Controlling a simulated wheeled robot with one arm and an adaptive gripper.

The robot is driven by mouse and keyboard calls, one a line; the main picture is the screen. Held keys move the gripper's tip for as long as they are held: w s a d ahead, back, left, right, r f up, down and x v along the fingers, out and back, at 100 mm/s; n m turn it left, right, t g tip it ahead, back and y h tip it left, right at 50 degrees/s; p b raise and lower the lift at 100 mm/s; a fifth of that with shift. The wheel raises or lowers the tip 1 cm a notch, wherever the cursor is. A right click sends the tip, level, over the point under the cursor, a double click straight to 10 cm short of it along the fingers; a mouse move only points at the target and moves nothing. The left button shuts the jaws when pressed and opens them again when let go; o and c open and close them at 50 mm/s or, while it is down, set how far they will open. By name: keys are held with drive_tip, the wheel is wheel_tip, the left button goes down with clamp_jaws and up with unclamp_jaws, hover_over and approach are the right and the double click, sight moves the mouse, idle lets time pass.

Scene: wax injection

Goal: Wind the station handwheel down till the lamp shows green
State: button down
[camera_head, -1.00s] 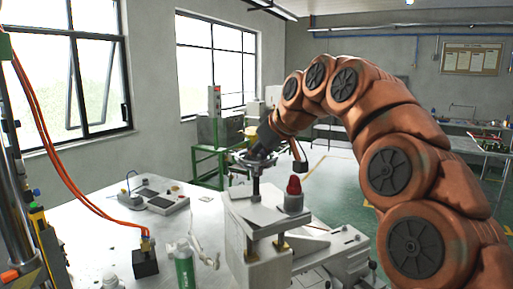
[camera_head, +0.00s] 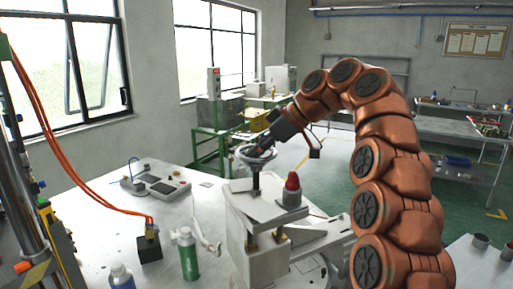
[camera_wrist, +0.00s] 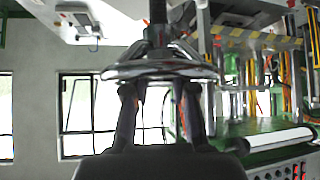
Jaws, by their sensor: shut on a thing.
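The metal handwheel (camera_head: 258,153) sits on a dark upright shaft above the station (camera_head: 262,207), a pale block with a flat top plate. My gripper (camera_head: 268,143) is at the wheel's rim from the upper right. In the wrist view, my gripper (camera_wrist: 160,95) has its two dark fingers at the chrome handwheel rim (camera_wrist: 160,71), shut on it; the exact contact is partly hidden. The lamp (camera_head: 292,182), a red dome on a grey cylinder, stands on the plate right of the shaft. It looks red.
A green bottle (camera_head: 188,256), a blue-capped bottle (camera_head: 121,276) and a black block (camera_head: 149,247) stand on the white table (camera_head: 95,215) left of the station. A control box (camera_head: 165,188) lies farther back. Orange hoses hang at the left.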

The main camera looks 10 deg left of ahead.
drive_tip(key=shift+n+g, duration=0.3)
drive_tip(key=shift+n, duration=0.1)
idle(0.4)
drive_tip(key=c, duration=1.2)
unclamp_jaws()
drive_tip(key=shift+s+m+t+b, duration=0.15)
drive_tip(key=shift+m+t+b, duration=0.35)
drive_tip(key=shift+m, duration=0.2)
